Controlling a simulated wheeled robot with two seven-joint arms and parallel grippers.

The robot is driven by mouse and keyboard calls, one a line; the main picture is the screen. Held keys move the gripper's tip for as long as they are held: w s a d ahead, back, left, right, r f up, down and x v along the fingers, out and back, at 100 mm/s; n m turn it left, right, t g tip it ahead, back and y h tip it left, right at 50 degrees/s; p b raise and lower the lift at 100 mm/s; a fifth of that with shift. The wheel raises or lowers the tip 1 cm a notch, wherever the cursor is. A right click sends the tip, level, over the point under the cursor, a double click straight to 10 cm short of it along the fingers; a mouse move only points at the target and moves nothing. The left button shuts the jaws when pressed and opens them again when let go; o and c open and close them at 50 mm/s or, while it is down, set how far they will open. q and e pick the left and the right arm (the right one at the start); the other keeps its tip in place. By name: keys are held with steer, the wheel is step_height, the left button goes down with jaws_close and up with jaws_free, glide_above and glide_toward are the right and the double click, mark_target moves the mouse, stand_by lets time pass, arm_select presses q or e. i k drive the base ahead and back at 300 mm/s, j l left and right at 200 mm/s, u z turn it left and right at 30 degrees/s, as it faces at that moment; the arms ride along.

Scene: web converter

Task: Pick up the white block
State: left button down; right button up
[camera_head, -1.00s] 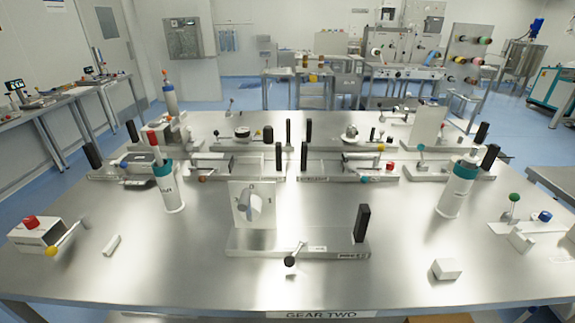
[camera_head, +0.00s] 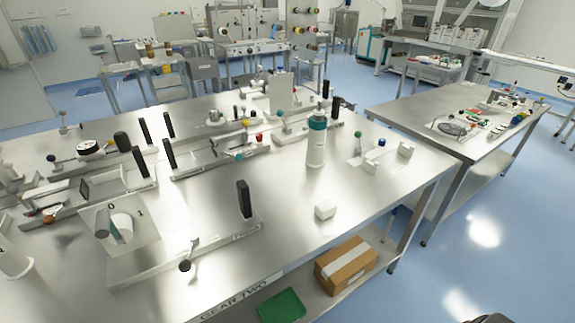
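The white block (camera_head: 325,209) lies on the bare steel table top (camera_head: 290,228), near the table's front edge and right of the middle of the head view. It stands apart from the fixtures around it. Neither of my grippers can be made out in the head view. A small dark shape sits at the bottom right edge, too cut off to identify.
A white bottle with a teal band (camera_head: 316,140) stands behind the block. A fixture with a black upright handle (camera_head: 244,199) is to its left. White parts (camera_head: 371,167) lie to the right. A cardboard box (camera_head: 346,263) and green tray (camera_head: 282,306) are on the lower shelf.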

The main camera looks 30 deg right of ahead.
mark_target(326, 208)
steer(key=z, duration=1.15)
steer(key=u, duration=0.15)
